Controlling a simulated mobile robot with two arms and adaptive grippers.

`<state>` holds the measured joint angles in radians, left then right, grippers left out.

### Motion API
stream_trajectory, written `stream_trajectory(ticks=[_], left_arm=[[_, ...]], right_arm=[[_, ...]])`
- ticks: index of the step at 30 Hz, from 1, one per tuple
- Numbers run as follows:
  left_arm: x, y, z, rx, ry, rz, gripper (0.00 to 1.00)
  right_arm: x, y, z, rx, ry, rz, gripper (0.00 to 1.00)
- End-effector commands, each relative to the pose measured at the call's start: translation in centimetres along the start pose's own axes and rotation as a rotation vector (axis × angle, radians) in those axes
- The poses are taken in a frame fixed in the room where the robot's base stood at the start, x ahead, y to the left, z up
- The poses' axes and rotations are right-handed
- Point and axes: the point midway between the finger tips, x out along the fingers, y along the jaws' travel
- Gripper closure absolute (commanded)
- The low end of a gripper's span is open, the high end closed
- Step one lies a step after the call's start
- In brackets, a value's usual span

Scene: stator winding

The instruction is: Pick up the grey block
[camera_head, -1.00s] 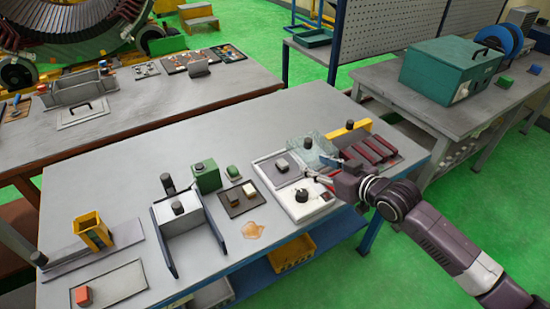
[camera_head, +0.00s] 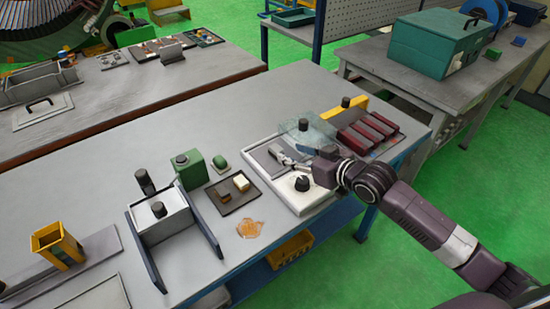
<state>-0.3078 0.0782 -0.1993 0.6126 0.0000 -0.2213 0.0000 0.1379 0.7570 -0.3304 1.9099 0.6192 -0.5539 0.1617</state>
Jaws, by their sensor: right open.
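My right gripper (camera_head: 281,154) reaches in from the right, with its fingers over the dark grey pad of the white tray (camera_head: 254,153). It is open. I cannot make out the grey block now; the gripper covers the part of the pad where it sat. I cannot tell whether the fingers touch it. My left gripper is not in view.
Beside the gripper are a white unit with a black knob (camera_head: 301,184), a clear greenish box (camera_head: 306,135) and dark red blocks (camera_head: 369,134). A dark tray (camera_head: 236,203) with a brown and a cream block lies to the left. The bench's back middle is clear.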

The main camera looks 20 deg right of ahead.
Motion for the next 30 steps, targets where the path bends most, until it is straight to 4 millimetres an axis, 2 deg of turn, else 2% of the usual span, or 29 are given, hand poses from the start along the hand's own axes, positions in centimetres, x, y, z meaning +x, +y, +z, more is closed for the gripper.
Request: stream_trajectory(ticks=[1,4,10,24,30], left_arm=[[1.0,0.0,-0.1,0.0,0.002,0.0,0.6],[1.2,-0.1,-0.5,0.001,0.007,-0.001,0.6],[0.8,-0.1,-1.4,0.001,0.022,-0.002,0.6],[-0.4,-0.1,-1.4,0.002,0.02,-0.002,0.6],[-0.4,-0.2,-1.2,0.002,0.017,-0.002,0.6]], right_arm=[[0.4,0.0,0.9,0.0,0.0,0.0,0.58],[0.6,0.0,1.1,0.0,0.001,0.0,0.58],[2.3,0.1,0.9,0.003,0.001,0.001,0.58],[7.7,-0.1,0.8,0.001,0.001,0.0,0.58],[8.3,-0.1,0.9,0.0,0.001,0.0,0.58]])
